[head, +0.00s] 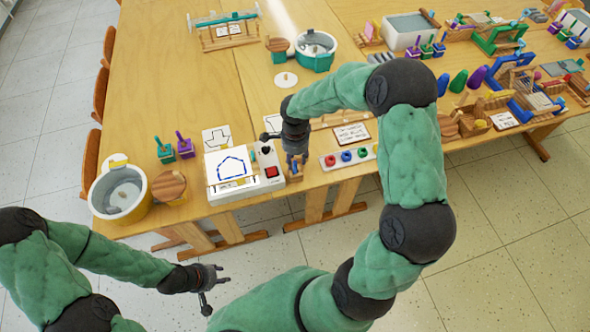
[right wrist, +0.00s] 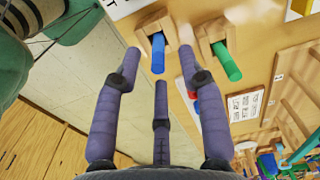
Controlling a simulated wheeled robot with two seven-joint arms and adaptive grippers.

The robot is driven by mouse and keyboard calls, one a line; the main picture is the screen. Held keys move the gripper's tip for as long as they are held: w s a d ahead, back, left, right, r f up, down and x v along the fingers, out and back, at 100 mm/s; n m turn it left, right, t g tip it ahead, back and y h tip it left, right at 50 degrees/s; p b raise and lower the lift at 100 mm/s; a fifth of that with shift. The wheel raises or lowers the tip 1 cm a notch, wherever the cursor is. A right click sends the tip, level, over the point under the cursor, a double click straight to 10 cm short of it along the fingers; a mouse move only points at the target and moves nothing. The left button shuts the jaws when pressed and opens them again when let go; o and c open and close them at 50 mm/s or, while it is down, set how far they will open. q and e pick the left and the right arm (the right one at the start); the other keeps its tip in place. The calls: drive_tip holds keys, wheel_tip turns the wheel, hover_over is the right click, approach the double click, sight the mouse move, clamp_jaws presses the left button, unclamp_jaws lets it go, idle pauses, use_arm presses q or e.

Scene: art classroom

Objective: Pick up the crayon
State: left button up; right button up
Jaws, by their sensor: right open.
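In the right wrist view, a blue crayon-like stick (right wrist: 158,54) stands out of a wooden block (right wrist: 153,27). A green stick (right wrist: 226,62) stands out of a second wooden block beside it. My right gripper (right wrist: 160,66) is open, with its fingers spread around the blue stick's end and a gap showing on each side. In the head view my right gripper (head: 296,160) points down at the table's near edge, and the sticks are mostly hidden there. My left gripper (head: 218,279) is open and empty, off the table in front of it.
A white drawing device (head: 272,185) with a red button stands left of my right gripper. A tray of coloured rings (head: 348,157) lies to the right. A yellow-white tub (head: 108,180) and a wooden disc are at the left end.

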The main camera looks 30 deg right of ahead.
sight(295, 169)
wheel_tip(295, 169, down, 4)
drive_tip(key=shift+s+f+b, duration=0.1)
drive_tip(key=shift+b, duration=0.4)
drive_tip(key=shift+a, duration=0.1)
clamp_jaws()
drive_tip(key=shift+r, duration=0.25)
